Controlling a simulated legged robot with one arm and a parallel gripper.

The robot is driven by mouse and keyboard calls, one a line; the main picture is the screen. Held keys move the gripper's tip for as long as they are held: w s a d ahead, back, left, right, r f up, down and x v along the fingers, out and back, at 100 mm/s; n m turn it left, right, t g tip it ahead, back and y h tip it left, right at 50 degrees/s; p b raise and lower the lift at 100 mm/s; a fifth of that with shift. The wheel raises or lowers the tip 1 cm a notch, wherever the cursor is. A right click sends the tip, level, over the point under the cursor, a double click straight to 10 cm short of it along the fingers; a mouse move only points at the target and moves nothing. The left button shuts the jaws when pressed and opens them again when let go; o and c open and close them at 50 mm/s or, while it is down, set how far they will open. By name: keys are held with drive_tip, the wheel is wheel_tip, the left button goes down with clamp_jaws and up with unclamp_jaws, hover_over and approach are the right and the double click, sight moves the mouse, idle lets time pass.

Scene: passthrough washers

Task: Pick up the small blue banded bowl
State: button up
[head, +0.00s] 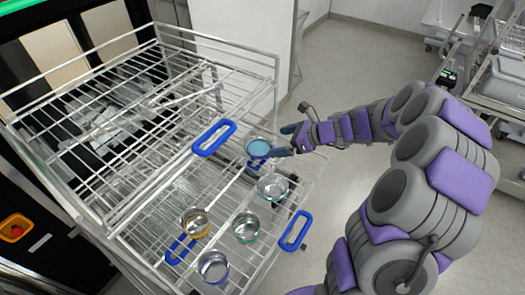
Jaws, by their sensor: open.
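A bowl with a dark blue band (213,266) stands on the lower wire rack, nearest the front edge, well away from my gripper. Another bowl with a light blue inside (259,147) sits higher up, near the rack's right side. My gripper (285,140) is open just right of this light blue bowl, with one dark finger close to its rim. I cannot tell whether that finger touches it. The band of the light blue bowl is hard to make out.
A yellow-banded bowl (196,222), a green-banded bowl (246,228) and a pale metal bowl (272,187) stand on the lower rack. Blue handles (214,138) (296,231) stick up from the racks. The upper wire rack (110,100) looks empty. Open floor lies behind my arm.

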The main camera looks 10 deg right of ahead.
approach(251, 147)
drive_tip(key=a, duration=0.1)
drive_tip(key=a+f, duration=0.1)
drive_tip(key=shift+w+a+b, duration=0.25)
drive_tip(key=shift+a+b, duration=0.05)
drive_tip(key=shift+w+a+f+b, duration=0.25)
drive_tip(key=shift+w+a+f, duration=0.1)
drive_tip(key=shift+f, duration=0.15)
drive_tip(key=shift+w+a+f+b, duration=0.25)
drive_tip(key=shift+w+f, duration=0.1)
drive_tip(key=shift+f, duration=0.15)
drive_tip(key=shift+w+f, duration=0.25)
drive_tip(key=shift+w, duration=0.05)
drive_tip(key=shift+a, duration=0.3)
drive_tip(key=shift+c, duration=0.2)
drive_tip(key=shift+a, duration=0.4)
drive_tip(key=shift+c, duration=1.4)
drive_tip(key=c, duration=0.3)
drive_tip(key=shift+d, duration=0.2)
drive_tip(key=shift+c, duration=0.8)
drive_tip(key=shift+d+r, duration=0.1)
drive_tip(key=shift+d, duration=0.25)
